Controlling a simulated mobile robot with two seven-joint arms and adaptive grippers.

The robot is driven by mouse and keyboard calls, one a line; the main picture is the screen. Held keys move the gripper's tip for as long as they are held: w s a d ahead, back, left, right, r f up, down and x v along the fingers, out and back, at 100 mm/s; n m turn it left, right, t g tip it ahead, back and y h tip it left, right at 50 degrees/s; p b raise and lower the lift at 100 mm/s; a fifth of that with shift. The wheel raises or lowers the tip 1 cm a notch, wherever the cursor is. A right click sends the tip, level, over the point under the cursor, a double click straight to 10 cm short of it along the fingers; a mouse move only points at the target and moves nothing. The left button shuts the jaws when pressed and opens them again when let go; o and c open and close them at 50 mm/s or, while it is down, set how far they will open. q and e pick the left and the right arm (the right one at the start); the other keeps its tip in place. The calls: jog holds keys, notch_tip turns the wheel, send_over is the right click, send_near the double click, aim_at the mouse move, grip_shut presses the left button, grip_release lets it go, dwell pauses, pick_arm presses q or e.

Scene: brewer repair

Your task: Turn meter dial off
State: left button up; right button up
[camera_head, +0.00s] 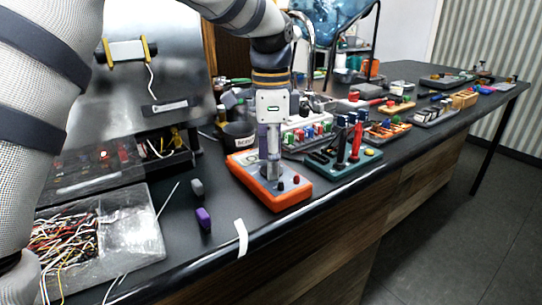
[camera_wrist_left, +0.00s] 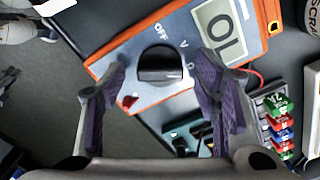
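The orange-edged meter (camera_head: 290,200) with a grey face lies near the table's front edge in the head view. My left gripper (camera_head: 274,178) points down over it from above. In the left wrist view the meter's round black dial (camera_wrist_left: 160,66) shows between and just beyond the spread purple-padded fingers of the left gripper (camera_wrist_left: 158,95). The fingers look apart from the dial. The label OFF (camera_wrist_left: 160,30) and a V are printed beside the dial, and the display (camera_wrist_left: 222,32) shows digits. I cannot tell which mark the dial points to. My right gripper is not in view.
A teal block with a red tool (camera_head: 356,142) stands right of the meter. Several colourful trays continue along the table to the right.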

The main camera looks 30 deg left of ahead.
pick_arm(q)
jog(key=c, duration=1)
jog(key=shift+c, duration=0.2)
jog(key=shift+n, duration=0.3)
jog(key=n, duration=0.3)
jog(key=shift+n, duration=0.4)
jog(key=n, duration=1.3)
jog(key=shift+n, duration=0.4)
